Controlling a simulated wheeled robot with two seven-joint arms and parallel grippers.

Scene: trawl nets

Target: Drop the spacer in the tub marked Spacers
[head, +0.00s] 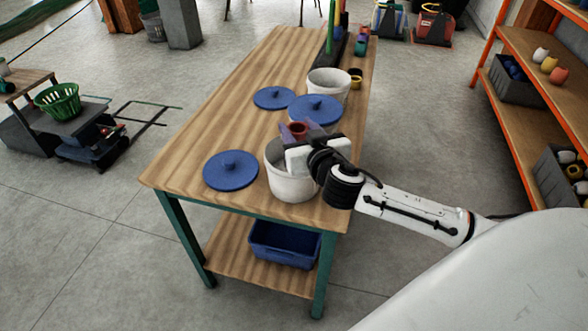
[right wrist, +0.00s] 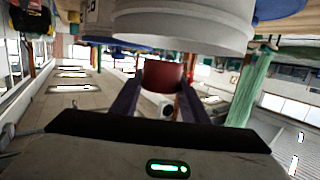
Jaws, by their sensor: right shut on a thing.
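My right gripper (head: 297,138) is shut on a red spacer (head: 298,129), which is held over the near white tub (head: 292,188). In the right wrist view the spacer (right wrist: 163,75) sits between the two fingertips (right wrist: 160,82), with a white tub (right wrist: 185,22) close by. The near tub is uncovered, its mouth partly hidden by my gripper. A second open white tub (head: 328,84) stands farther back. I can read no marking on either tub in the head view. My left gripper is out of view.
Blue lids lie on the wooden table (head: 215,125): one left of the near tub (head: 231,171), one farther back (head: 272,98). Another blue lid (head: 315,109) is between the tubs; what it rests on is hidden. A dark and yellow ring (head: 355,78) is beside the far tub.

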